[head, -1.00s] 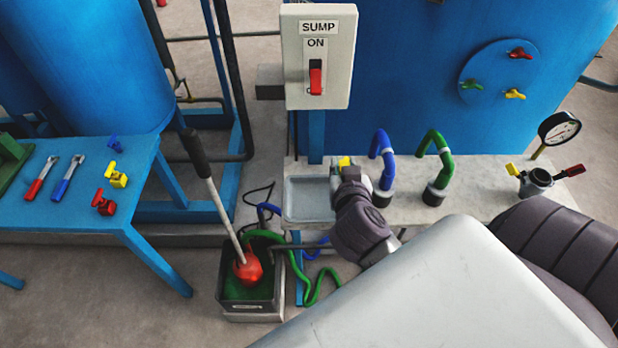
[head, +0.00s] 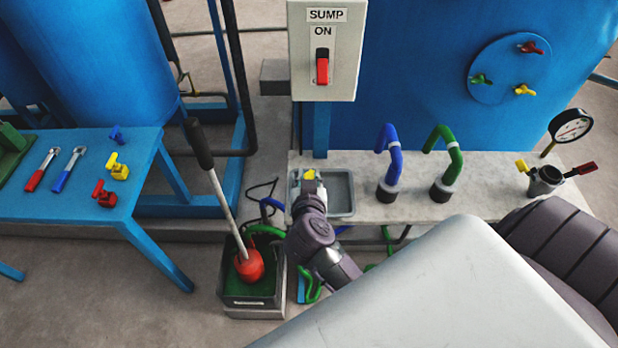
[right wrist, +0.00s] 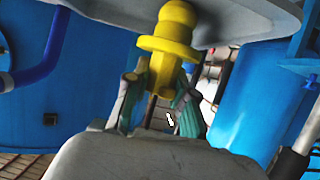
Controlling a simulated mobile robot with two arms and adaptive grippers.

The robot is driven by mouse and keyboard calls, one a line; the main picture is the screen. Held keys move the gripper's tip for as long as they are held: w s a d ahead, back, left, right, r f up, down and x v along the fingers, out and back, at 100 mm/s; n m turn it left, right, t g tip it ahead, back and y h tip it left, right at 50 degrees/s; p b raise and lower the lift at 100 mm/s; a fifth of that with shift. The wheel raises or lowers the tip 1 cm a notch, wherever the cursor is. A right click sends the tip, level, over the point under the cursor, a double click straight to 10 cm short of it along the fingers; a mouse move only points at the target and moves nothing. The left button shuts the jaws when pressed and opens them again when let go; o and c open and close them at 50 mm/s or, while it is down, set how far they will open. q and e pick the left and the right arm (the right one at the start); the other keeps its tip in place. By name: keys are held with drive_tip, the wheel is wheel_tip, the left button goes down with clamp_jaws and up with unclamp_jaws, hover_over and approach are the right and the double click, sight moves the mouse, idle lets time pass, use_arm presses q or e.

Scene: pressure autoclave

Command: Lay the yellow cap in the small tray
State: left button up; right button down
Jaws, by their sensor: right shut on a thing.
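The yellow cap (right wrist: 168,50) is gripped between the fingers of my right gripper (right wrist: 160,95) in the right wrist view. In the head view, a bit of the yellow cap (head: 309,174) shows at the tip of my right gripper (head: 309,187), over the left part of the small grey tray (head: 342,193). The tray sits at the left end of the grey bench. My gripper and wrist hide part of the tray and its front left side. I cannot tell whether the cap touches the tray floor. My left gripper is not in view.
A blue hose stub (head: 388,160) and a green one (head: 442,165) stand on the bench (head: 480,175) right of the tray. A sump switch box (head: 327,50) is behind it. A black bin (head: 252,285) with a red-ended pole stands below left. A gauge (head: 571,126) is at right.

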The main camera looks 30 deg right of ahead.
drive_tip(key=c, duration=1)
unclamp_jaws()
drive_tip(key=shift+f, duration=0.1)
